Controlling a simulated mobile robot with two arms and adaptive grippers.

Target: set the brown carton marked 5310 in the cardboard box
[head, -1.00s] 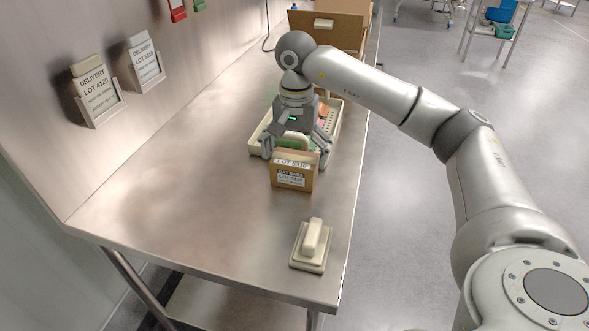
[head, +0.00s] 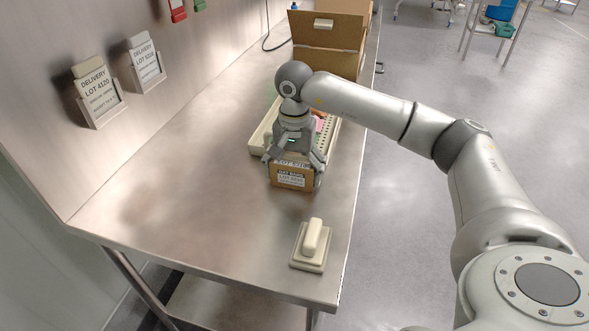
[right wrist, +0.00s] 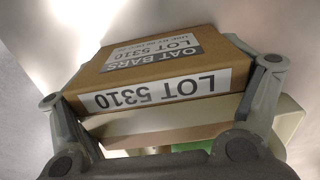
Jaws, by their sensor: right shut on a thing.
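The brown carton marked 5310 (head: 291,179) stands upright on the steel table, in front of the cream tray. In the right wrist view the carton (right wrist: 165,68) shows "OAT BARS LOT 5310" on white and grey labels. My right gripper (head: 293,167) reaches down over it from above, with a finger at either side. In the right wrist view the right gripper (right wrist: 165,88) is shut on the carton. The open cardboard box (head: 341,32) stands at the far end of the table, its inside mostly hidden. My left gripper is out of view.
A cream tray (head: 258,138) with several items lies behind the carton, partly hidden by my right arm. A cream block-like holder (head: 310,246) stands at the near right edge. Two delivery cards (head: 97,91) hang on the left wall. The table's left middle is clear.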

